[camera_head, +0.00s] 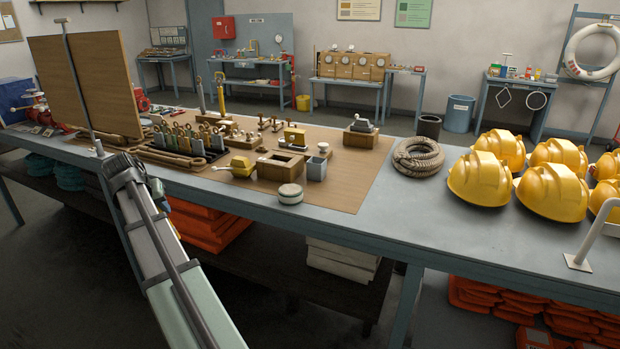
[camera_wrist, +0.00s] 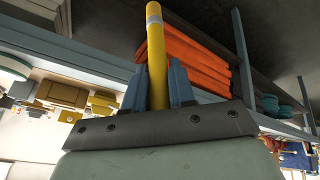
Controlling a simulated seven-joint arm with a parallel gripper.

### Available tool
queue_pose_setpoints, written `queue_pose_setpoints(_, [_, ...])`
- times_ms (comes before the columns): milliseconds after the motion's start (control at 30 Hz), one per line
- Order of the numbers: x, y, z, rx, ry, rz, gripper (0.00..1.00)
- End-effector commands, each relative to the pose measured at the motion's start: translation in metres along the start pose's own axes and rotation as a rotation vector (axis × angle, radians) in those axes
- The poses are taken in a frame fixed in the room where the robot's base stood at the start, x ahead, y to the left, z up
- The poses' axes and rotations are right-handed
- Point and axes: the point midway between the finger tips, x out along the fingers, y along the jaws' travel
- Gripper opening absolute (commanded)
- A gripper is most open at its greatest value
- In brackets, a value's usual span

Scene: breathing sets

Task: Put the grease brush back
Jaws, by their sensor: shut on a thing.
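My gripper (camera_wrist: 157,72) is shut on a yellow rod with a grey band, seen in the wrist view; I take it to be the grease brush (camera_wrist: 156,45). In the head view my gripper (camera_head: 160,190) is at the table's front edge on the left, and my own arm hides the held rod. A small grey open cup (camera_head: 317,169) stands on the brown mat beside a wooden box (camera_head: 281,166). I cannot tell which holder belongs to the brush.
A round tin (camera_head: 290,194) sits at the front. Coiled rope (camera_head: 418,158) and yellow helmets (camera_head: 480,180) are right. Orange stacks (camera_wrist: 185,55) lie under the table.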

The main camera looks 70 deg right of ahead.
Motion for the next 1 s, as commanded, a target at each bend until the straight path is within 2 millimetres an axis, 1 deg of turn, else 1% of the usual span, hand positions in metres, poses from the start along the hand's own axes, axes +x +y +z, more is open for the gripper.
queue_pose_setpoints(33, [0.002,0.016,-0.017,0.034,-0.008,0.01,0.0])
queue_pose_setpoints(100, [0.004,0.037,-0.032,0.078,-0.02,0.022,0.0])
queue_pose_setpoints(267, [0.012,0.086,-0.065,0.172,-0.043,0.045,0.0])
queue_pose_setpoints(300, [0.015,0.099,-0.072,0.196,-0.049,0.05,0.0])
queue_pose_setpoints(467, [0.025,0.151,-0.102,0.288,-0.07,0.068,0.0])
queue_pose_setpoints(500, [0.027,0.166,-0.108,0.311,-0.075,0.073,0.0])
queue_pose_setpoints(567, [0.03,0.187,-0.118,0.346,-0.082,0.081,0.0])
queue_pose_setpoints(600, [0.032,0.201,-0.125,0.369,-0.088,0.086,0.0])
queue_pose_setpoints(667, [0.035,0.223,-0.133,0.403,-0.096,0.093,0.0])
queue_pose_setpoints(700, [0.036,0.238,-0.139,0.426,-0.101,0.097,0.0])
queue_pose_setpoints(767, [0.039,0.26,-0.147,0.461,-0.107,0.104,0.0])
queue_pose_setpoints(800, [0.04,0.276,-0.152,0.484,-0.111,0.109,0.0])
queue_pose_setpoints(867, [0.042,0.299,-0.159,0.518,-0.117,0.117,0.0])
queue_pose_setpoints(900, [0.043,0.315,-0.164,0.541,-0.121,0.122,0.0])
queue_pose_setpoints(967, [0.044,0.339,-0.17,0.576,-0.128,0.128,0.0])
queue_pose_setpoints(1000, [0.045,0.355,-0.174,0.599,-0.132,0.133,0.0])
